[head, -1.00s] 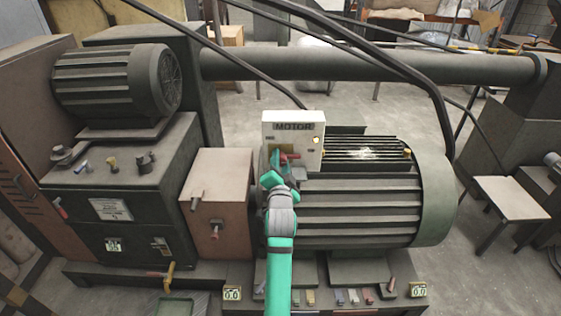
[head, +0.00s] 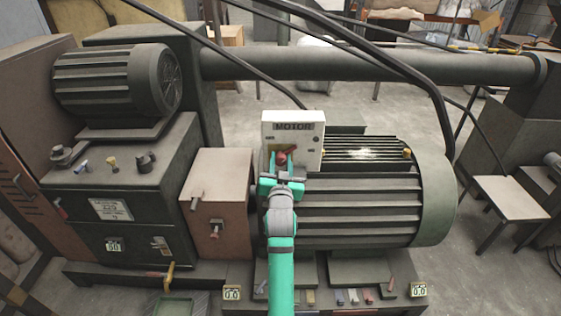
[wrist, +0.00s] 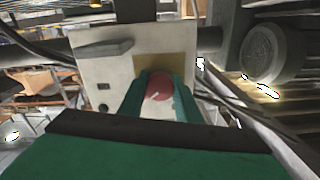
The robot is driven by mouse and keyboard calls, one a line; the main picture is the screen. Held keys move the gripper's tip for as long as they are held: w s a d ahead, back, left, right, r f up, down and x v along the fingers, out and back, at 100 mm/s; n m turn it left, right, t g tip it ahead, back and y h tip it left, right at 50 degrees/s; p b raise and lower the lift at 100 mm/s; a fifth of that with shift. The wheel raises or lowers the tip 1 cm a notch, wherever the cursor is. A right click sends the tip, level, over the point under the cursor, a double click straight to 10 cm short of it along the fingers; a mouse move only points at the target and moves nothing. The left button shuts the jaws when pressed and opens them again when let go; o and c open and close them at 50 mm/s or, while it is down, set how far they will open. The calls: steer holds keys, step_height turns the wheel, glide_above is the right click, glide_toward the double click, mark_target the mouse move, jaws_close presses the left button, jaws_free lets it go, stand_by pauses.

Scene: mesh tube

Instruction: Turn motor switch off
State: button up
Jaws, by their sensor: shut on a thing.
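The white box labelled MOTOR (head: 308,132) stands on the motor, facing me. Its red switch handle (head: 288,151) is at the lower left of its front, partly hidden by my gripper. My green gripper (head: 282,160) reaches up to it from below. In the wrist view my gripper's fingers (wrist: 160,98) are on both sides of the round red switch (wrist: 158,86), shut on it. A tan plate (wrist: 176,62) lies behind the switch. The small lamp on the right of the box shows no yellow glow.
The ribbed motor (head: 355,205) lies just behind and right of my arm. A pinkish box (head: 213,180) is on the left. Black cables (head: 425,80) and a thick horizontal pipe (head: 300,65) run behind. Open floor shows at the back.

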steer(key=n, duration=0.5)
steer(key=shift+d+r+n, duration=0.1)
steer(key=shift+n, duration=2.4)
steer(key=o, duration=1.1)
steer(key=shift+c, duration=0.2)
steer(key=s, duration=1)
steer(key=shift+s, duration=0.4)
